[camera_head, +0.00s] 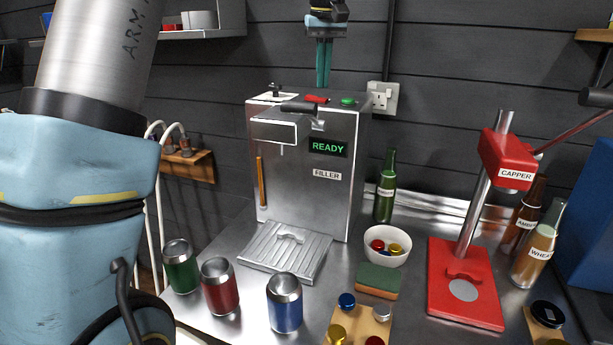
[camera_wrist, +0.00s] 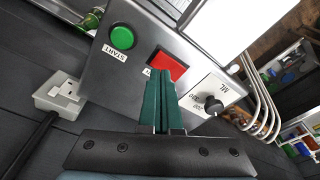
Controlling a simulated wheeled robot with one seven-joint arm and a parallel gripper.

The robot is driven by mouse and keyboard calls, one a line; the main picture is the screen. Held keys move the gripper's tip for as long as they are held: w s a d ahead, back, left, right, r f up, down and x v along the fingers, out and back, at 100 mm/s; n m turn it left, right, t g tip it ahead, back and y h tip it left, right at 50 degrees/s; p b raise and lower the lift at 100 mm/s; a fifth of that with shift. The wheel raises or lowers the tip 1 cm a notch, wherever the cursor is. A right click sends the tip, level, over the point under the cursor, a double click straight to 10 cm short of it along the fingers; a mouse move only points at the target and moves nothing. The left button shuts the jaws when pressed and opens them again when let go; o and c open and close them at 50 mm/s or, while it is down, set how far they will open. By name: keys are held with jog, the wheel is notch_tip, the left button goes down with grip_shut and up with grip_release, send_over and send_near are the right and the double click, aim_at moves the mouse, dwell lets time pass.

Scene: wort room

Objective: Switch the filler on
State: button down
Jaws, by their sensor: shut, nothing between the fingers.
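The filler (camera_head: 300,210) is a steel box on the counter against the back wall, with its display (camera_head: 328,147) lit green and reading READY. On its top are a red switch (camera_head: 316,99) and a round green button (camera_head: 348,101). In the wrist view the green button (camera_wrist: 122,38) is labelled START, and the red switch (camera_wrist: 167,65) lies beside it with its label partly hidden by my fingers. My gripper (camera_head: 321,86) points down over the filler's top, its teal fingers shut and empty. In the wrist view the fingertips (camera_wrist: 158,80) appear at the red switch's near edge; I cannot tell whether they touch.
A black dial (camera_wrist: 213,105) sits on the panel beside the switch. Green, red and blue cans (camera_head: 285,302), a bowl (camera_head: 386,246) of caps, a green bottle (camera_head: 385,188) and a red capper (camera_head: 465,290) stand on the counter. A wall socket (camera_head: 382,97) is behind the filler.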

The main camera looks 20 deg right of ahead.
jog(key=shift+r, duration=2.4)
